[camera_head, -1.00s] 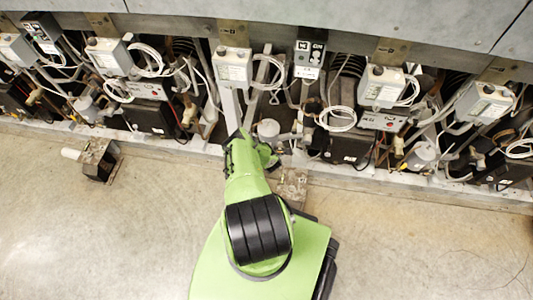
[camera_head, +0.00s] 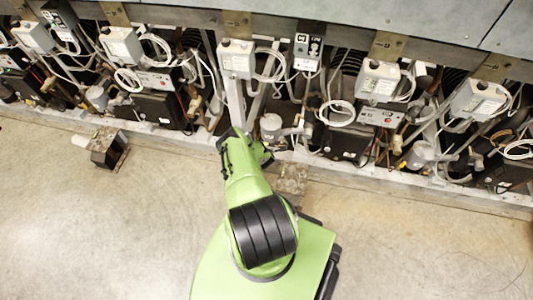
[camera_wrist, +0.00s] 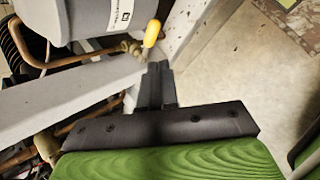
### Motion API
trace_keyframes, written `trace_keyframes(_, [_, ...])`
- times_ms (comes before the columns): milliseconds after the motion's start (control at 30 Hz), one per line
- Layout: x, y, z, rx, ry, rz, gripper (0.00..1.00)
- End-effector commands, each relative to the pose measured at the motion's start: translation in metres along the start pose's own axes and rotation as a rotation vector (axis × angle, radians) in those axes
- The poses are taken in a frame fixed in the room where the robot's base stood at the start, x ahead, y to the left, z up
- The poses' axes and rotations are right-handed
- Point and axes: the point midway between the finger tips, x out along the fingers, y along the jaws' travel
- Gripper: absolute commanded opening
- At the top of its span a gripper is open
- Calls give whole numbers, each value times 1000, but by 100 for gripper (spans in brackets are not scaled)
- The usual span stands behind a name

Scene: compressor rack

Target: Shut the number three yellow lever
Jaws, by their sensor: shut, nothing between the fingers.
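In the wrist view a yellow lever (camera_wrist: 152,33) stands up, slightly tilted, from a brass valve fitting (camera_wrist: 132,48) beside a grey metal beam. My gripper (camera_wrist: 160,67) is shut and empty, its fingertips just below the lever in the picture. I cannot tell whether they touch it. No number shows on the lever. In the head view my green arm reaches to the lower front of the rack, and the fingertips and this lever cannot be made out there.
A grey cylinder (camera_wrist: 95,16) with a white label is left of the lever. Copper pipes and cables crowd the wrist view's left side. In the head view, grey control boxes (camera_head: 237,60) line the rack. A small block (camera_head: 107,148) lies on the otherwise mostly clear floor (camera_head: 420,240).

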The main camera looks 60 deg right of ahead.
Motion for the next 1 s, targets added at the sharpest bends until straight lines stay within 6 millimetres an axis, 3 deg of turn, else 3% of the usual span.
trace_keyframes(33, [-13,-5,6,0,-3,-9,0])
trace_keyframes(433, [-80,-36,25,0,-2,-8,0])
trace_keyframes(600, [-88,-41,28,-1,-2,-6,0])
trace_keyframes(1000, [-87,-42,27,0,-2,-5,0])
